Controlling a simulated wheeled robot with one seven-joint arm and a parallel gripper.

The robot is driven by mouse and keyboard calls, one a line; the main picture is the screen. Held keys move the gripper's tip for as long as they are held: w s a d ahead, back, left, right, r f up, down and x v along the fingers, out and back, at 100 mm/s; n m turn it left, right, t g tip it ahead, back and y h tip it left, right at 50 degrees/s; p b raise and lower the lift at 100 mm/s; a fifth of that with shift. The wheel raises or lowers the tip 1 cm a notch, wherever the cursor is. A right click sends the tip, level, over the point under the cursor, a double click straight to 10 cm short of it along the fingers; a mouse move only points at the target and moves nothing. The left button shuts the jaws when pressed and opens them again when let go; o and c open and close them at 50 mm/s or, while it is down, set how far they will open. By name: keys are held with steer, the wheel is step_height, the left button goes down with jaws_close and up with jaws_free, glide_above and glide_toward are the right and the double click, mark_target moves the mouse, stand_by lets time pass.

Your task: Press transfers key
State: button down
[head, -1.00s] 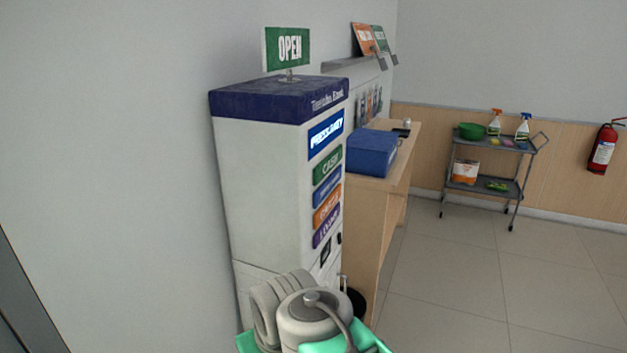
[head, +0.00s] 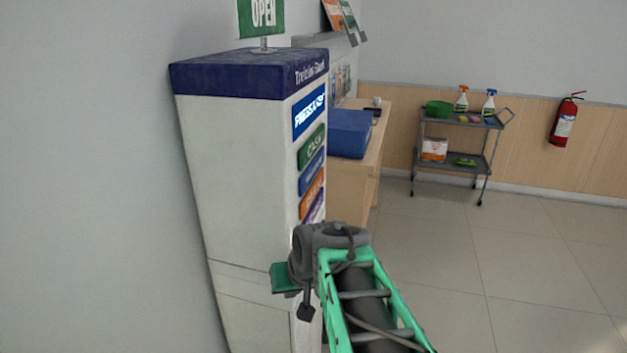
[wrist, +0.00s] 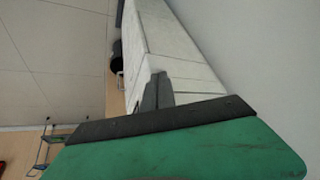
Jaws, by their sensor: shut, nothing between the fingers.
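A white kiosk (head: 240,170) with a dark blue top stands against the wall. Its right face has a blue header panel (head: 309,111) above a column of coloured keys seen at a steep angle. The keys are green "CASH" (head: 311,147), blue (head: 311,172), orange (head: 312,194) and purple. The blue, orange and purple lettering is too small to read surely. My gripper (head: 305,308) is low beside the kiosk front, below the keys. In the wrist view its shut fingers (wrist: 155,91) show against the kiosk's pale side (wrist: 170,45), with nothing between them. My arm hides the lower kiosk front.
A wooden counter (head: 350,190) with a blue box (head: 349,134) stands beyond the kiosk. A grey cart (head: 455,127) with spray bottles is by the far wall. A fire extinguisher (head: 564,122) hangs at right. The tiled floor (head: 530,250) at right is clear.

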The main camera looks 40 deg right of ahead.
steer(key=w+d+r+m+t+b, duration=0.1)
steer(key=w+d+t, duration=0.25)
steer(key=d, duration=0.45)
steer(key=w+d+r+m+t+b, duration=0.2)
steer(key=w+d+t, duration=0.15)
steer(key=d, duration=0.45)
steer(key=s+d+r+m+t+h, duration=0.1)
steer(key=d+r+t, duration=0.2)
steer(key=r, duration=0.4)
steer(key=d+r+t+h+b, duration=0.1)
steer(key=d+r+t, duration=0.2)
steer(key=d+r, duration=0.3)
steer(key=shift+s+d+r+m+t, duration=0.2)
steer(key=shift+s+r+m+t, duration=0.1)
steer(key=shift+s+r+m, duration=0.15)
steer(key=shift+w, duration=0.1)
steer(key=p, duration=0.3)
glide_toward(318, 162)
steer(key=w+d, duration=0.2)
steer(key=w, duration=0.1)
steer(key=shift+w+a+r, duration=0.3)
steer(key=shift+w+a, duration=0.1)
steer(key=shift+a, duration=0.2)
steer(key=shift+w+b, duration=0.1)
steer(key=shift+b, duration=0.25)
